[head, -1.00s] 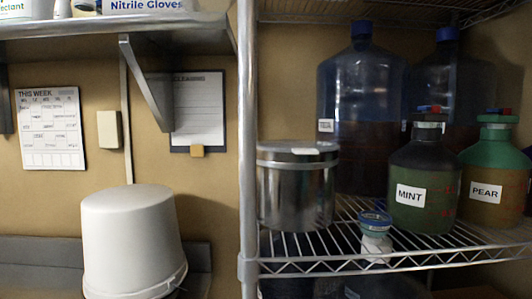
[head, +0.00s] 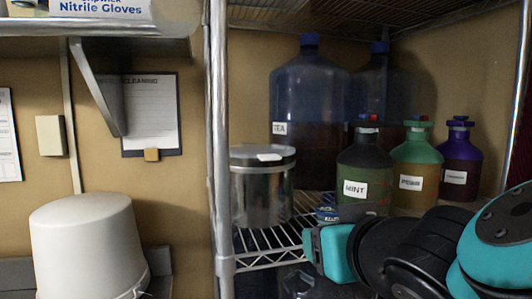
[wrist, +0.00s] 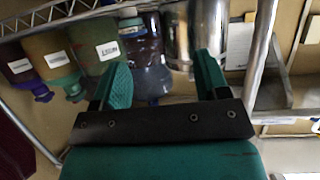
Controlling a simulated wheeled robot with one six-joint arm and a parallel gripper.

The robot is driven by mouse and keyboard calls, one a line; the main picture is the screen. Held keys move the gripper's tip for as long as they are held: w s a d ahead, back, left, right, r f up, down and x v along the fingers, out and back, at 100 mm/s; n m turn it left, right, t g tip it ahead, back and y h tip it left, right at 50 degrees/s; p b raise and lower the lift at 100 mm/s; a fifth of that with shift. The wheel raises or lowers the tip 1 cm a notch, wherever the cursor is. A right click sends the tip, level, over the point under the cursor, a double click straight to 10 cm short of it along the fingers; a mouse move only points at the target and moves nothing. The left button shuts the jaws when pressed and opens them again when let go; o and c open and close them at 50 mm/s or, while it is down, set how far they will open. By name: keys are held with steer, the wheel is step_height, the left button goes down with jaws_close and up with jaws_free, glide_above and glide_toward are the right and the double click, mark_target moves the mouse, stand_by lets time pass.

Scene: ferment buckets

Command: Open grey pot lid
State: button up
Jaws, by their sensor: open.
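The grey metal pot (head: 260,198) stands on the wire shelf, at the left end beside the post. Its lid (head: 262,154) sits on top, with a pale piece on its upper face. The pot also shows in the wrist view (wrist: 192,35), upside down and beyond my fingers. My gripper (wrist: 163,80) is open, with nothing between its teal fingers. In the head view my gripper (head: 328,250) is to the right of the pot and lower, apart from it. My arm covers the lower right of that view.
Large blue jug labelled TEA (head: 308,100) stands behind the pot. MINT bottle (head: 364,175), a green-topped bottle (head: 415,172) and a purple-topped bottle (head: 460,160) stand to the right. The metal post (head: 218,150) is close left of the pot. A white bucket (head: 88,245) is further left.

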mark_target(271, 157)
steer(key=s+a+r+t+y, duration=0.2)
steer(key=a+r+t, duration=0.2)
steer(key=r, duration=0.4)
steer(key=shift+n, duration=0.4)
steer(key=p+x, duration=0.4)
steer(key=x, duration=0.1)
steer(key=p+x, duration=0.3)
steer(key=x, duration=0.3)
steer(key=p+x, duration=0.4)
steer(key=x, duration=0.2)
steer(key=shift+w+a+r+p, duration=0.1)
steer(key=shift+a+r+p, duration=0.2)
steer(key=shift+a, duration=0.1)
jaws_close()
steer(key=shift+r, duration=0.1)
